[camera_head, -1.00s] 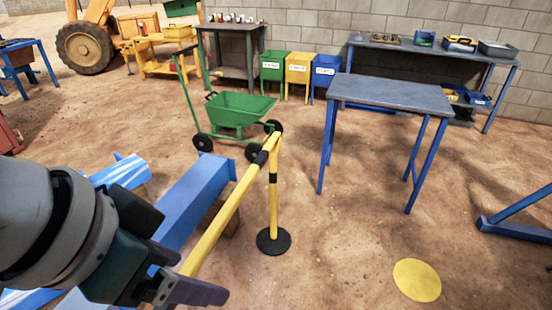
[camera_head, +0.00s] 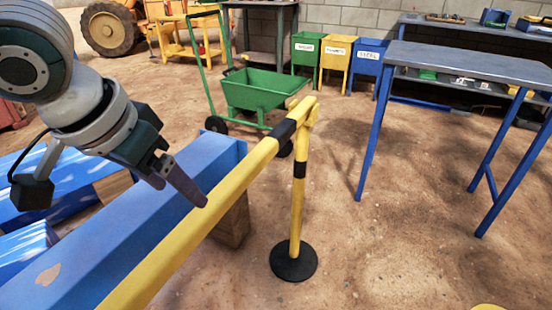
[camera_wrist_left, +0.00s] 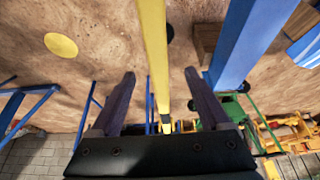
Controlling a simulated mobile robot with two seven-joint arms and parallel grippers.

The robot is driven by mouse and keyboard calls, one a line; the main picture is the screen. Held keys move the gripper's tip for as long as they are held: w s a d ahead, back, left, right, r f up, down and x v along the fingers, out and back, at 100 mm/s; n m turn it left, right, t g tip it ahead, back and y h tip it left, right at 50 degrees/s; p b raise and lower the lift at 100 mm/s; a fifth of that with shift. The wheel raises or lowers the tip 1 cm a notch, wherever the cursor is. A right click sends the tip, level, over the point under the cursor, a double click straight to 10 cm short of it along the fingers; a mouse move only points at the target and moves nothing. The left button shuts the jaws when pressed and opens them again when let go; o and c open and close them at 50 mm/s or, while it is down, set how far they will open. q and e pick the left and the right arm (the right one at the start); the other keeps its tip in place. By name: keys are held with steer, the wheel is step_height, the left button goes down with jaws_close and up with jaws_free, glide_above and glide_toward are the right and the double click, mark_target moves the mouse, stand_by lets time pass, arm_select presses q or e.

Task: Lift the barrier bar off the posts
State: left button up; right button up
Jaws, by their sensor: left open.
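The yellow barrier bar (camera_head: 228,187) with a black band runs from the lower left to the top of a yellow post (camera_head: 297,215) on a round black base. The bar's near end and any other post are out of the head view. My left gripper (camera_head: 192,190) is at the bar's left side, its visible fingertip close to the bar. In the left wrist view, my left gripper (camera_wrist_left: 160,75) is open and empty, and the bar (camera_wrist_left: 155,45) runs through the gap between its fingers. I cannot tell the depth between fingers and bar. My right gripper is not in view.
A thick blue beam (camera_head: 150,215) lies close along the bar's left side, with a wooden block (camera_head: 233,222) beside it. A green wheelbarrow (camera_head: 262,90) stands behind the post. A blue-legged table (camera_head: 480,65) is at the right. The dirt floor right of the post is clear.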

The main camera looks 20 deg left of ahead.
mark_target(200, 212)
arm_select(q)
steer(key=x, duration=0.2)
steer(key=b+x, duration=0.1)
steer(key=shift+s+d+f, duration=0.15)
steer(key=shift+f, duration=0.2)
steer(key=b+x, duration=0.2)
steer(key=x, duration=0.2)
steer(key=shift+d+f, duration=0.1)
steer(key=shift+f, duration=0.15)
steer(key=shift+w+f+b, duration=0.25)
steer(key=shift+w+b, duration=0.05)
jaws_close()
steer(key=shift+r, duration=0.1)
stand_by(0.5)
